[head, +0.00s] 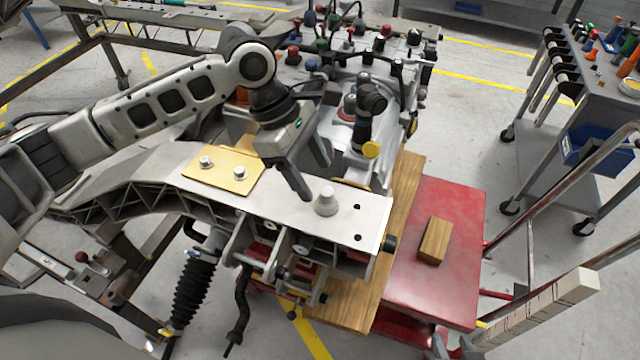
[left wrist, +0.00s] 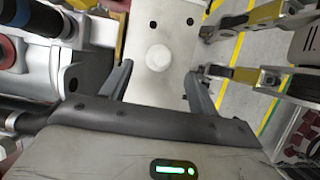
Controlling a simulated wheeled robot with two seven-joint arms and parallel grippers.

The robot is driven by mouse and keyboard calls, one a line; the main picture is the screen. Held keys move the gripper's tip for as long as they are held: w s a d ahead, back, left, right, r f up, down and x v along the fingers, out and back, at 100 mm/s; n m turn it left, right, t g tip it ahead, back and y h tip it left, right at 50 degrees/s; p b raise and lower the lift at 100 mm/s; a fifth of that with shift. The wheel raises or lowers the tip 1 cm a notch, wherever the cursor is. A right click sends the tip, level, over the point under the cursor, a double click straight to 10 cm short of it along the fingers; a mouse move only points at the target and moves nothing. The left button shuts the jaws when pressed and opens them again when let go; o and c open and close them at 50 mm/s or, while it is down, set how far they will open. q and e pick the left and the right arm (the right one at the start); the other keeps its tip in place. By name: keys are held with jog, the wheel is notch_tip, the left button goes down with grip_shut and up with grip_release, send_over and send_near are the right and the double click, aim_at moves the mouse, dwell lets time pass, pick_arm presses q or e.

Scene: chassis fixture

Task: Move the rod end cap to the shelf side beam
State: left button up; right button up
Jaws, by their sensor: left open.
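A pale grey, rounded rod end cap (head: 326,201) stands upright on the flat silver end plate (head: 285,205) of the chassis part. In the left wrist view the cap (left wrist: 158,57) shows as a light disc between and slightly beyond the fingertips. My left gripper (head: 314,178) is open, tilted down, just up and left of the cap; its fingers also show in the left wrist view (left wrist: 158,72). I cannot tell whether they touch the cap. A beige beam (head: 540,312) at lower right may be the shelf side beam; I cannot tell for sure. My right gripper is not in view.
A gold plate (head: 222,171) with two knobs lies left of the cap. A wooden block (head: 434,241) rests on the red table (head: 460,290). The engine (head: 370,110) stands behind. A grey tool cart (head: 590,110) is at right, with open floor between.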

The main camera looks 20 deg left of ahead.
pick_arm(q)
jog(key=v, duration=0.7)
jog(key=shift+r, duration=0.25)
jog(key=shift+s+f, duration=0.1)
